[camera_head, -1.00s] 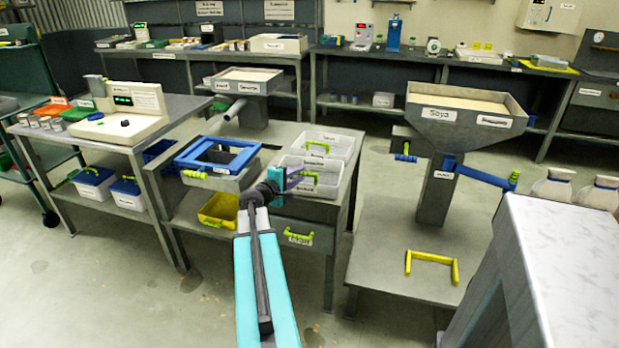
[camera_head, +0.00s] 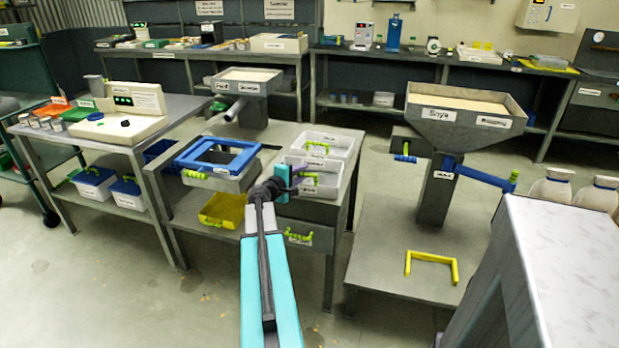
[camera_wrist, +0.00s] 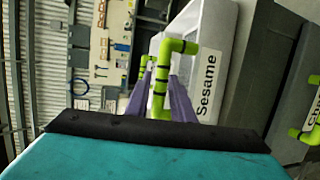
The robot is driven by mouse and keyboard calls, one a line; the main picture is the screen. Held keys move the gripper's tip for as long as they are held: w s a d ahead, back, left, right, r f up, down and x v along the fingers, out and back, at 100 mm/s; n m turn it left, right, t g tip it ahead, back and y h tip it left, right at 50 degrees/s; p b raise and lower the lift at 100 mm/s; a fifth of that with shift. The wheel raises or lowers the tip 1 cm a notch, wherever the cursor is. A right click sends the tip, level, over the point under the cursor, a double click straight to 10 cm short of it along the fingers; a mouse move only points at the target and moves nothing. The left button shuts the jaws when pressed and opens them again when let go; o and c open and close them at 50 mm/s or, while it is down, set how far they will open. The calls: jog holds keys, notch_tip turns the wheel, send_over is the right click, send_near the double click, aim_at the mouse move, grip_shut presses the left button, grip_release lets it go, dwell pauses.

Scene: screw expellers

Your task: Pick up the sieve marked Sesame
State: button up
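Part of the handle's lower end is hidden.
A second white tray (camera_head: 338,138) stands directly behind. A blue frame (camera_head: 217,153) on a grey box sits to the left. A drawer with a green handle (camera_head: 299,238) is below. The Soya hopper (camera_head: 466,105) stands to the right. Bare floor lies at the front left.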

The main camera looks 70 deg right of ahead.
jog(key=shift+x, duration=0.95)
jog(key=shift+c, duration=0.2)
grip_shut()
